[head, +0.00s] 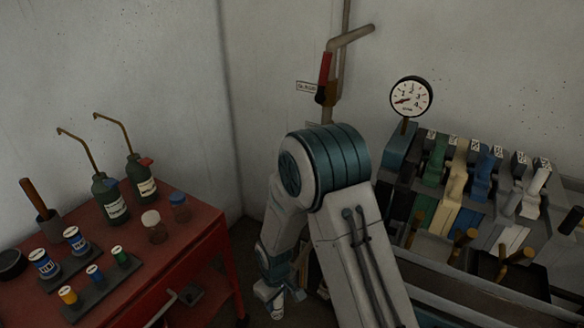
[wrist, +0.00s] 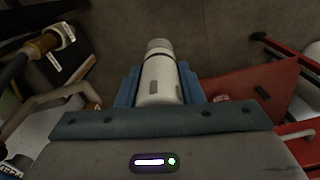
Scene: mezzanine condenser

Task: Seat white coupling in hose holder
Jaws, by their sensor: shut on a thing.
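In the wrist view the white coupling (wrist: 158,79) is a white cylinder with a ribbed grey end and dark slots on its side. My gripper (wrist: 160,72) is shut on it, with a blue finger on each side. The ribbed end points away from the gripper, and the near end is hidden by the gripper body. I cannot tell for sure which thing is the hose holder.
A red cart (head: 205,222) with bottles and spools stands at the left. A rack of coloured levers (head: 457,190) with a pressure gauge (head: 411,97) stands at the right. In the wrist view a brass fitting (wrist: 47,43) on a dark hose lies left, and red parts (wrist: 245,92) lie right.

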